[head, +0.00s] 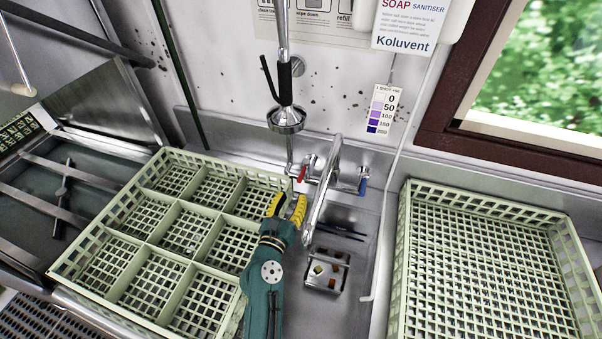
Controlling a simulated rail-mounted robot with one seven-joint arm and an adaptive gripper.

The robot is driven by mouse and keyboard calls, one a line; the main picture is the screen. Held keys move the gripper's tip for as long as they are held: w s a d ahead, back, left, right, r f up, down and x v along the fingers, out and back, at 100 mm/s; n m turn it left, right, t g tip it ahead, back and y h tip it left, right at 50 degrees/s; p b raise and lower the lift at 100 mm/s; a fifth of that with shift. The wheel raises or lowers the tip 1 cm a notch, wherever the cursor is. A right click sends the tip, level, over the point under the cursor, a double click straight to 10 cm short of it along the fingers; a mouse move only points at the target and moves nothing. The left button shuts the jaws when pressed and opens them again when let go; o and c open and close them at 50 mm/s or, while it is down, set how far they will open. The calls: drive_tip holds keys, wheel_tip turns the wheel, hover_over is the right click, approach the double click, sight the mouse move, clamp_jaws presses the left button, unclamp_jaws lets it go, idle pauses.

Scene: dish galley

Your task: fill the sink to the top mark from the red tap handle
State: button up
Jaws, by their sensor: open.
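The red tap handle (302,174) is on the left of the chrome tap (325,190) at the back wall. A blue handle (363,180) is on the tap's right. My gripper (289,205), with yellow fingers, is open and empty, just below the red handle in the picture. I cannot tell if it touches the handle. The sink (352,235) shows only in part, between two racks. I cannot make out its top mark or any water in it.
A divided green rack (147,245) stands left and a green basket (403,250) right. A spray hose (285,118) hangs above the tap. A small metal caddy (338,283) with little blocks sits near the arm. A dish machine (100,160) is at far left.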

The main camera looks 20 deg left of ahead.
sight(305, 168)
drive_tip(key=w+b, duration=0.1)
drive_tip(key=w, duration=0.2)
drive_tip(key=w+b, duration=0.2)
drive_tip(key=w, duration=0.1)
drive_tip(key=w+b, duration=0.2)
drive_tip(key=w, duration=0.1)
drive_tip(key=shift+w+a+f, duration=0.2)
drive_tip(key=shift+w+a, duration=0.1)
drive_tip(key=shift+a, duration=0.05)
drive_tip(key=shift+w+r, duration=0.2)
drive_tip(key=shift+w, duration=0.25)
clamp_jaws()
drive_tip(key=shift+f+b, duration=0.1)
drive_tip(key=shift+b, duration=0.2)
